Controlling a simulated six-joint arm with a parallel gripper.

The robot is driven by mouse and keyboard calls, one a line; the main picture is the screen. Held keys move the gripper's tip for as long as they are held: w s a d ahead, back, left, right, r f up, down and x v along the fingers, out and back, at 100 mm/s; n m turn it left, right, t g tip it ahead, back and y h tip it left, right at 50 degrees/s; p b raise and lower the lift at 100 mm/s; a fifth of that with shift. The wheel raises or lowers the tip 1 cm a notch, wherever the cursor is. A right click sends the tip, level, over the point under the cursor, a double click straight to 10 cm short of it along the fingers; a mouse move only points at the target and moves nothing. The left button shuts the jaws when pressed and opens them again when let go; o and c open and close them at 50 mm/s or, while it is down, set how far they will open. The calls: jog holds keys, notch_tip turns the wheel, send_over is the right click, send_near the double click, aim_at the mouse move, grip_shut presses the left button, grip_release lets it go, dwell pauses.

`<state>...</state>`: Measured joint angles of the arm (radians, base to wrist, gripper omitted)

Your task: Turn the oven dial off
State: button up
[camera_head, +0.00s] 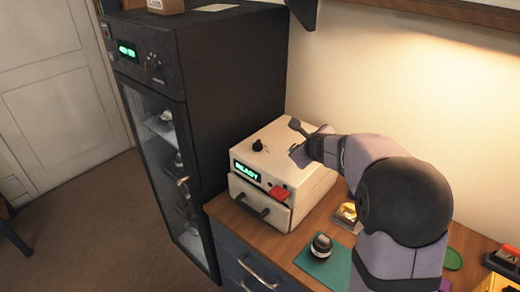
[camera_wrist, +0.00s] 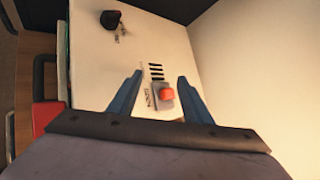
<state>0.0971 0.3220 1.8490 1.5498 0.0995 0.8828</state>
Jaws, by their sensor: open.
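A white box-shaped unit (camera_head: 290,145) with a green READY display (camera_head: 247,172) stands on the counter. A small black knob (camera_head: 257,145) sits on its top; it also shows at the top left of the wrist view (camera_wrist: 110,18). My gripper (camera_head: 297,141) is over the right part of the top, apart from the knob. In the wrist view my gripper (camera_wrist: 159,78) is open and empty, with a red switch (camera_wrist: 167,91) between and beyond its fingers. A tall dark cabinet (camera_head: 150,78) at the left has another dial (camera_head: 153,63) beside a green display. I cannot tell which is the oven dial.
A red button (camera_head: 279,193) and a drawer handle (camera_head: 249,206) are on the unit's front. A lens-like part (camera_head: 321,245) sits on a green mat (camera_head: 326,268) in front. The wall (camera_head: 390,90) is close behind the unit. The cabinet stands close at its left.

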aim_at(259, 145)
jog(key=a, duration=0.1)
jog(key=a+f+y, duration=0.1)
jog(key=a+f+m+b, duration=0.1)
jog(key=shift+s+a+y, duration=0.1)
jog(key=shift+a+y, duration=0.15)
jog(key=shift+y, duration=0.15)
jog(key=a+y, duration=0.1)
jog(key=a, duration=0.1)
jog(key=a+m+y+b, duration=0.1)
jog(key=a, duration=0.2)
jog(key=shift+a+f+m+t+y, duration=0.15)
jog(key=shift+a+m+t+y, duration=0.15)
jog(key=shift+t+y, duration=0.1)
jog(key=shift+a+r+t+y+b, duration=0.3)
jog(key=shift+a+r+b, duration=0.05)
jog(key=shift+a, duration=0.1)
jog(key=shift+p+x, duration=1.35)
jog(key=shift+x, duration=2.45)
jog(key=shift+d, duration=0.1)
jog(key=c, duration=1.1)
jog(key=shift+o, duration=0.2)
